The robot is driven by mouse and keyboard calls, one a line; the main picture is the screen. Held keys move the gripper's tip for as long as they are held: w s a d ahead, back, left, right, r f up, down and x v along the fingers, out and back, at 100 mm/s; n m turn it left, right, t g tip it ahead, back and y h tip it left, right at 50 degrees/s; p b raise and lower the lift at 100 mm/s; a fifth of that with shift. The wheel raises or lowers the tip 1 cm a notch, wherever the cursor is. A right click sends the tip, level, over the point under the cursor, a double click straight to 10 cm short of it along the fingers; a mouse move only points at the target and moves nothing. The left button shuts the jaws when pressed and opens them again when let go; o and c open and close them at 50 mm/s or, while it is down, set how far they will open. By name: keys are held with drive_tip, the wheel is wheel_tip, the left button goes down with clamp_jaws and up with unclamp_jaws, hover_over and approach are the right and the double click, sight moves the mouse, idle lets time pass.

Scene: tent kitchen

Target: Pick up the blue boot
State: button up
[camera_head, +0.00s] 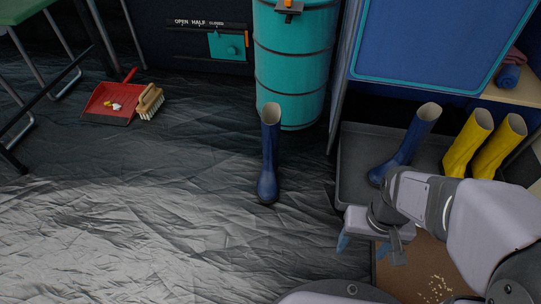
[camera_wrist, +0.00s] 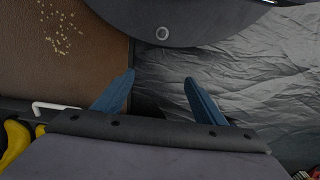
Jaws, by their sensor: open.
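One blue boot (camera_head: 269,160) stands upright on the dark floor sheet, in front of the teal barrel. A second blue boot (camera_head: 407,146) stands in the grey tray at the right and leans to the right. My gripper (camera_head: 370,250) is open and empty, to the right of and nearer than the standing boot, over the edge of the brown mat. In the wrist view my gripper's two blue fingers (camera_wrist: 160,80) are apart with only floor between them. No blue boot shows in the wrist view.
Two yellow boots (camera_head: 483,145) stand at the right of the grey tray (camera_head: 352,165). A brown mat (camera_head: 410,275) with crumbs lies in front. The teal barrel (camera_head: 292,65) stands behind. A red dustpan (camera_head: 108,101) and a brush (camera_head: 150,101) lie at the left. The floor (camera_head: 160,220) between is clear.

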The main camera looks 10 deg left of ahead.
drive_tip(key=n+t+y+p, duration=0.35)
drive_tip(key=t+p, duration=0.25)
drive_tip(key=p, duration=1.4)
approach(269, 152)
drive_tip(key=s+f, duration=0.2)
drive_tip(key=s, duration=0.1)
drive_tip(key=s+a+f+n+t+y+p, duration=0.25)
drive_tip(key=a+p, duration=0.35)
drive_tip(key=a, duration=0.4)
drive_tip(key=w+d+f+m+t+h+b, duration=0.1)
drive_tip(key=m+t+b, duration=0.1)
drive_tip(key=t+b, duration=0.1)
drive_tip(key=w+d+f+m+t+h+b, duration=0.1)
drive_tip(key=w+d+m+t+h+b, duration=0.1)
drive_tip(key=t+b, duration=0.1)
drive_tip(key=w+d+f+m+t+h+b, duration=0.1)
drive_tip(key=d+f+t+b, duration=0.1)
drive_tip(key=t+b, duration=0.1)
drive_tip(key=shift+w+d+f+m+h+b, duration=0.1)
drive_tip(key=shift+w+d+m+h+b, duration=0.1)
drive_tip(key=shift+w+m+h+b, duration=0.25)
drive_tip(key=shift+d+m+t+h+b, duration=0.25)
drive_tip(key=shift+d+m+h+b, duration=0.1)
drive_tip(key=shift+d+h, duration=0.4)
